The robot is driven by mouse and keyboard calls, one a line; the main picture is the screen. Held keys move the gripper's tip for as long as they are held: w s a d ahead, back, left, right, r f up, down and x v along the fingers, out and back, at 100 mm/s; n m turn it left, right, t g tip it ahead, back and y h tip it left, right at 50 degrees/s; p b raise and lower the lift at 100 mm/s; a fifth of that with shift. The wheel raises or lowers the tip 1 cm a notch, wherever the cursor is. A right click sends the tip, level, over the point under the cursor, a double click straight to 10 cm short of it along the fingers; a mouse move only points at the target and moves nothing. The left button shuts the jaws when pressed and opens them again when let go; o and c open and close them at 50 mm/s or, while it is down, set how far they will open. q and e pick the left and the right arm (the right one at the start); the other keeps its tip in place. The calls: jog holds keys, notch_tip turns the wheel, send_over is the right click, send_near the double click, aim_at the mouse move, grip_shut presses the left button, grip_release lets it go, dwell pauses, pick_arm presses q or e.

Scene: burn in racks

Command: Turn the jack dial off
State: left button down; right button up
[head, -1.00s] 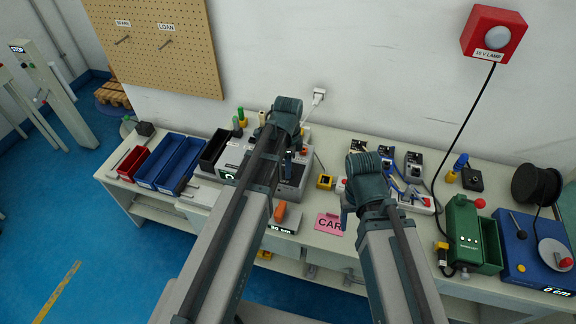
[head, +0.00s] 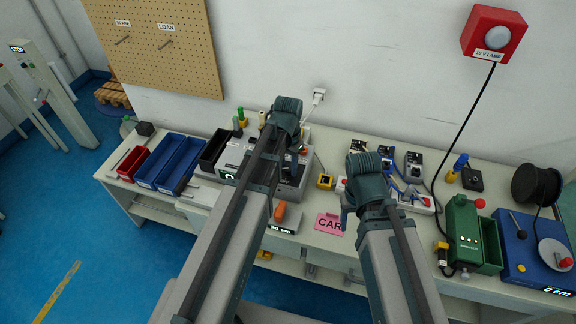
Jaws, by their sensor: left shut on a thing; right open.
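A grey box (head: 290,186) stands on the bench under my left arm, with a label at its right side that seems to read OFF. The jack dial appears to be on this box, but my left gripper and wrist hide it. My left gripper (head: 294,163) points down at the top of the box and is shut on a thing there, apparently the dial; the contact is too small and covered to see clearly. My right gripper (head: 346,214) is open and empty, above the bench right of the pink card.
A pink card (head: 329,224) and an orange piece (head: 280,211) by a small display lie at the bench's front. Blue bins (head: 170,160) stand left. Several small devices, a green box (head: 464,232) and a blue unit (head: 530,250) crowd the right.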

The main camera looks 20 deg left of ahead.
aim_at(288, 168)
pick_arm(q)
jog(key=n, duration=0.6)
jog(key=shift+n, duration=0.3)
jog(key=n, duration=0.5)
jog(key=shift+n, duration=0.4)
jog(key=shift+c, duration=2.3)
grip_release()
notch_tip(288, 168, up, 14)
jog(key=p, duration=1.4)
